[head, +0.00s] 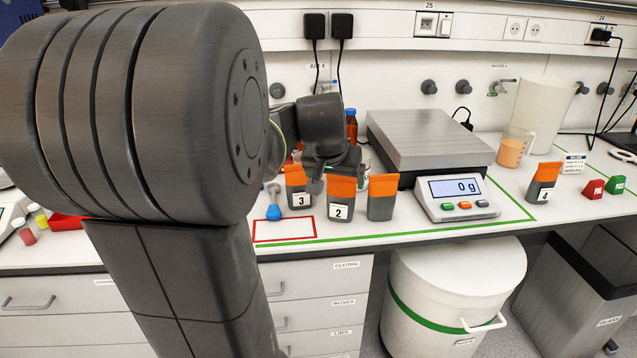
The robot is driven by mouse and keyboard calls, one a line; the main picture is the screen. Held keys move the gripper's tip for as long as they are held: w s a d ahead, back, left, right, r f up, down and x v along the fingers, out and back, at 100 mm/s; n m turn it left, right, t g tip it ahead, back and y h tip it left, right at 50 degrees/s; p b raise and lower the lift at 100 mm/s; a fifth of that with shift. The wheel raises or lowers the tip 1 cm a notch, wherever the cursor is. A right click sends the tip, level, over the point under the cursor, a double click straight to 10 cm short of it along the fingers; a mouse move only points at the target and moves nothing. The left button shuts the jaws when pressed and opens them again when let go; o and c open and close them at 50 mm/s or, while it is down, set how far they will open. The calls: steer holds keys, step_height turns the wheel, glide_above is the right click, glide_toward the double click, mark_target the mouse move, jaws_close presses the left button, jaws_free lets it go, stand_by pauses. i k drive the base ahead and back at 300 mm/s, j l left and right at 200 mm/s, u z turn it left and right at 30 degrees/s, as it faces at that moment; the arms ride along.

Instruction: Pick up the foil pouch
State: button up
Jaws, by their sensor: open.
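Several grey foil pouches with orange tops stand on the white bench. Pouch 3 (298,187) is at left, pouch 2 (341,199) is in the middle, and a pouch with no visible number (382,198) is to its right. Pouch 4 (543,182) stands apart at the far right. My gripper (333,176) is open, just above and behind pouches 3 and 2 as seen here. Its fingers are small and partly hidden, and I cannot tell whether they touch a pouch. My arm hides much of the left side.
A scale (458,197) reading 0 g, with a large grey platform (430,140), stands right of the pouches. A brown bottle (351,126) is behind my gripper. A beaker (513,150) holds orange liquid.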

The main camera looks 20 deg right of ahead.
mark_target(296, 179)
steer(key=l+u, duration=0.35)
steer(key=l, duration=0.35)
steer(key=l+u, duration=0.35)
steer(key=l, duration=0.4)
